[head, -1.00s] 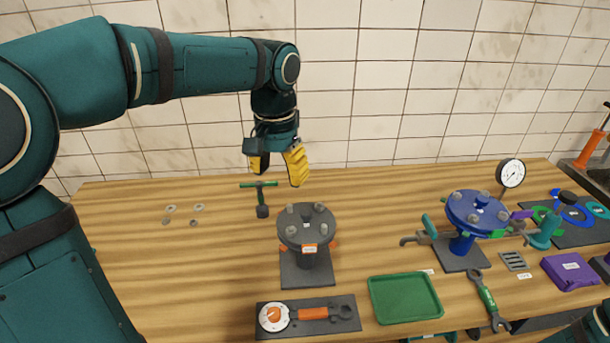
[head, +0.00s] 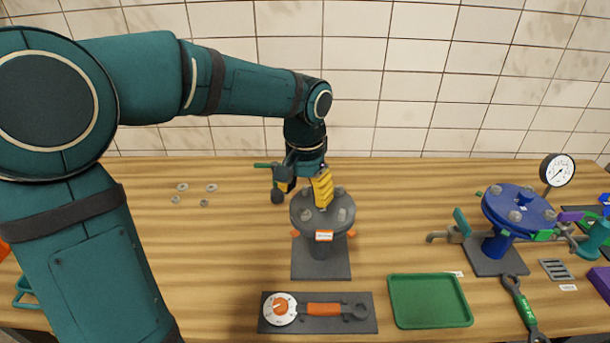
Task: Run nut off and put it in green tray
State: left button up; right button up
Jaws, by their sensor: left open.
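A grey flange (head: 321,224) with several nuts on its top face stands on a dark base plate at the middle of the bench. One nut (head: 342,214) sits at its front right and another (head: 306,215) at its front left. My left gripper (head: 303,197), with yellow fingers, is open over the back left of the flange. One finger hides part of the flange top; I cannot tell whether it touches a nut. The green tray (head: 430,301) lies empty at the front, right of the flange. My right gripper is out of view.
A torque wrench (head: 323,310) with a dial lies on a dark mat in front of the flange. Loose washers and nuts (head: 183,187) lie at left. A blue flange (head: 518,208), gauge (head: 558,170) and wrench (head: 522,305) stand or lie at right.

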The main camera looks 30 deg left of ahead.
aim_at(305, 211)
pick_arm(q)
jog(key=shift+f+b, duration=0.5)
jog(key=shift+f, duration=2.25)
